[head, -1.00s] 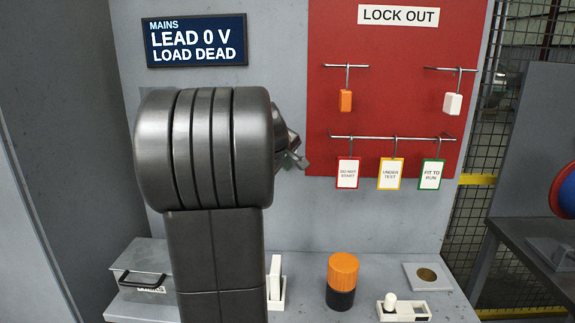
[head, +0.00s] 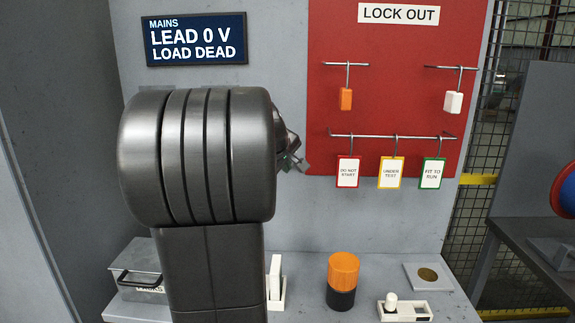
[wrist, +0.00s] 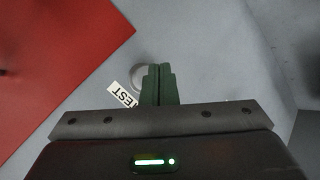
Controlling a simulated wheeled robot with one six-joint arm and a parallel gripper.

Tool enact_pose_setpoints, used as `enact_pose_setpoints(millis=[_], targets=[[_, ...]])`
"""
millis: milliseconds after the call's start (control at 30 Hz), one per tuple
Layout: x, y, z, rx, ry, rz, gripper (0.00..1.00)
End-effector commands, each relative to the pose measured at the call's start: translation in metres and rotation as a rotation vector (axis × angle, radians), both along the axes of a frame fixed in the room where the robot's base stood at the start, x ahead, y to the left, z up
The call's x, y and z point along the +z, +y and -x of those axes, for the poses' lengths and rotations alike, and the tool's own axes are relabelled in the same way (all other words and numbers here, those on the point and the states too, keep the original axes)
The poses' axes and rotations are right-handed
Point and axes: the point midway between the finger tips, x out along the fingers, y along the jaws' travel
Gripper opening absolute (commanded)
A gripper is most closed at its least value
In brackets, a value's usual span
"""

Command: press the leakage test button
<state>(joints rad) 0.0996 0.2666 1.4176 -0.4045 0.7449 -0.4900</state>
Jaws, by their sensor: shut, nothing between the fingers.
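A round pale grey button (wrist: 137,74) shows in the wrist view on the grey panel, beside a white label (wrist: 122,95) of which "EST" can be read. My gripper (wrist: 159,68) is shut, with its two dark green fingers together and nothing between them. The fingertips overlap the button's right side in the wrist view. I cannot tell whether they touch it. In the head view my gripper (head: 298,164) shows only partly past my arm, which hides the button.
The red lock-out board (head: 400,105) with hooks, padlock-like blocks and tags is right of my arm. A display (head: 195,40) reads "LEAD 0 V, LOAD DEAD". Below stand a metal box (head: 140,268), an orange and black cylinder (head: 342,280) and a white switch unit (head: 405,310).

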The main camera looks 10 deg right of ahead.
Motion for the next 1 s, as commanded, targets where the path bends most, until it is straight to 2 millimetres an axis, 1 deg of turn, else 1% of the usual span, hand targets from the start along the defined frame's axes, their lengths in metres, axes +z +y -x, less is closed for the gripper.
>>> enact_pose_setpoints(millis=[500, 633, 1000], targets=[[-0.001, 0.013, 0.044, 0.001, 0.0, 0.0, 0.0], [0.0, 0.014, 0.048, 0.0, 0.0, 0.0, 0.0], [0.0, 0.014, 0.047, 0.0, 0.0, 0.0, 0.0]])
